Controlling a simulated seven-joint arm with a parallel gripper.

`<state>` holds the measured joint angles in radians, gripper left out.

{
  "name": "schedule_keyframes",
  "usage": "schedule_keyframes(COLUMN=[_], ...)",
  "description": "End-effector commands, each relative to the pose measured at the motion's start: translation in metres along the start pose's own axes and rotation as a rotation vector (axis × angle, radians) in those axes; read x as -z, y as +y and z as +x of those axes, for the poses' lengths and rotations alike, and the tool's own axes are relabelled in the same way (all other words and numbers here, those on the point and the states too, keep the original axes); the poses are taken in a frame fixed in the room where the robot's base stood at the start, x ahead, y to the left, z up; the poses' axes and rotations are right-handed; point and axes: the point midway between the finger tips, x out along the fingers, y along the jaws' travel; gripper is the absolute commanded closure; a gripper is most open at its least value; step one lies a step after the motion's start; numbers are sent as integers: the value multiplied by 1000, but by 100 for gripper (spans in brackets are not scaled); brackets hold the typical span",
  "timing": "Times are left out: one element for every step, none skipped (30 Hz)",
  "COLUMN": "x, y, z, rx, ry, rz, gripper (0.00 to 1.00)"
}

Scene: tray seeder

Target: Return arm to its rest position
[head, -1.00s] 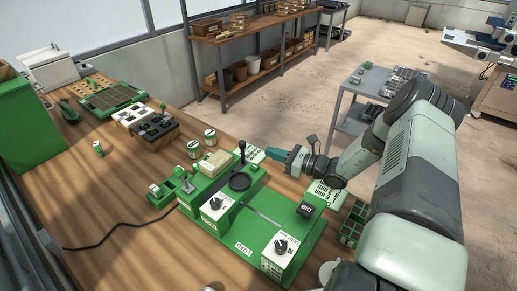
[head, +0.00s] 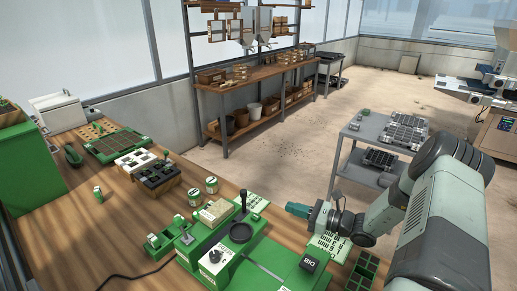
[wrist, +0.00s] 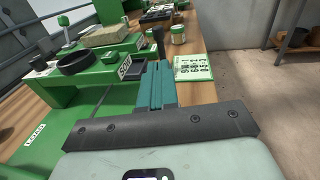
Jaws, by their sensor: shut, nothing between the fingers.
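My gripper (head: 291,208) is at the right side of the bench in the head view, held above the right rear part of the green seeder (head: 238,258). Its teal fingers are together and empty. In the wrist view the shut fingers (wrist: 156,88) point along the seeder (wrist: 50,108) toward the black-knobbed lever (wrist: 159,42) and a printed green-edged card (wrist: 193,68). The fingers appear apart from these. My arm bends at the right of the head view.
Two small tins (head: 194,195) stand behind the seeder. A grey cart (head: 378,150) stands beyond the bench at right. Open floor lies between cart and shelves (head: 250,78).

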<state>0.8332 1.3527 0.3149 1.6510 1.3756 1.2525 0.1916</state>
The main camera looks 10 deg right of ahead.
Motion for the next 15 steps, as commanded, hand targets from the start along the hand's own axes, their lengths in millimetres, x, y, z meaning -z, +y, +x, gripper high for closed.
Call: schedule_keyframes(x=[-7, -13, -23, -32, -42, -57, -69, -81, -97, -108, -120, -134, -144, -155, -168], y=[1, 3, 6, 10, 14, 21, 28, 35, 46, 54, 62, 73, 82, 90, 101], z=[4, 6, 11, 16, 21, 28, 34, 39, 45, 50, 53, 58, 60, 62, 65], rx=[-21, -40, -77, -112, -151, -212, -262, -315, -386, -439, -491, -560, -611, -661, -727], ry=[8, 17, 33, 47, 65, 91, 111, 132, 161, 180, 199, 223, 240, 257, 277], rz=[-24, -47, -88, -125, -169, -239, -296, -358, -442, -505, -568, -654, -718, -784, -870], gripper=[100, 100, 100, 100, 100, 100, 100, 100, 100, 100, 100, 100, 100, 100, 100])
